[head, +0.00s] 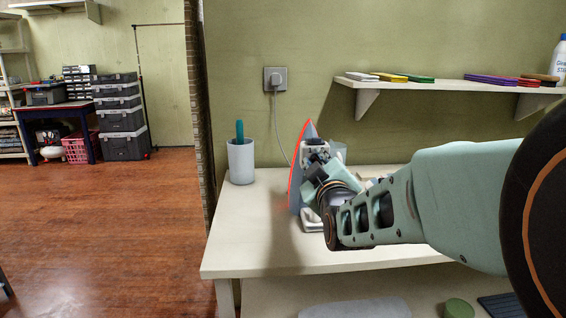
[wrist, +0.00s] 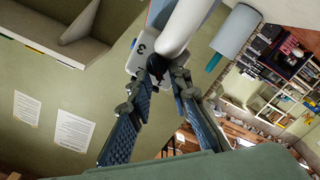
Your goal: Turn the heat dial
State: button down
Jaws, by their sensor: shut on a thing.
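A clothes iron with a red-edged blue-grey soleplate (head: 299,168) stands on end on the white table. My gripper (head: 316,158) is at its upper part, on the side away from the soleplate. In the wrist view, a white part of the iron (wrist: 141,53) carries a dark mark like a digit. A small dark heat dial (wrist: 156,66) sits beside it. My gripper (wrist: 166,78) has its fingertips closed around the dial. The dial's pointer is hidden, so its setting cannot be told. My arm hides much of the iron in the head view.
A white cup (head: 240,162) holding a teal item stands left of the iron on the table (head: 237,250). A cord runs to the wall socket (head: 275,78). A wall shelf (head: 450,87) with colored flat items is above. The table's front left is clear.

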jog(key=c, duration=1.8)
grip_release()
jog(key=shift+o, duration=0.2)
